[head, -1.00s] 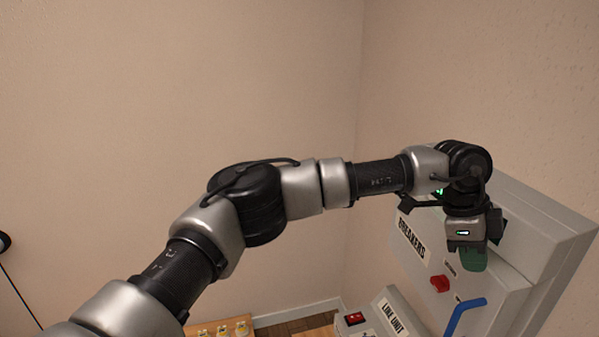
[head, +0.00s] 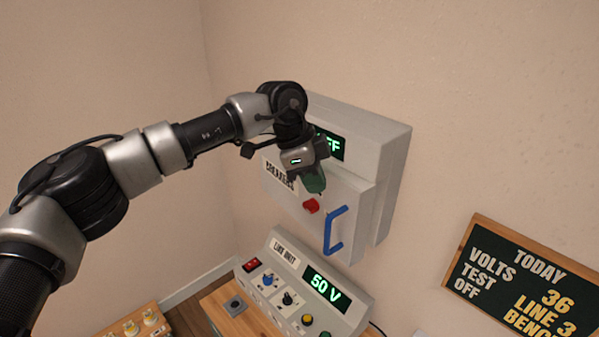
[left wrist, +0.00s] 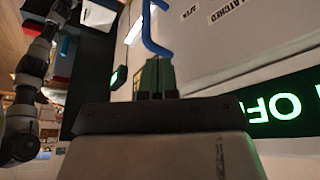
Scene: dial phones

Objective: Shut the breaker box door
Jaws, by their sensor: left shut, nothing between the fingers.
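The breaker box (head: 392,190) is a light grey cabinet on the wall. Its door (head: 350,190) has a blue handle (head: 330,232), a red knob (head: 311,205) and a BREAKERS label. The door face stands out from the cabinet; I cannot tell whether it is fully shut. My left gripper (head: 315,184), with green fingertips, is shut and empty, in front of the door's upper part, above the knob. Whether it touches the door is unclear. In the left wrist view, the fingers (left wrist: 157,78) are together, with the blue handle (left wrist: 153,32) beyond them. My right gripper is not seen.
Below the box, a line unit (head: 310,290) with knobs and a 50 V display sits on a wooden bench (head: 225,300). A green display (head: 332,146) is partly hidden behind my wrist. A chalkboard (head: 525,280) hangs at right. The wall between box and board is clear.

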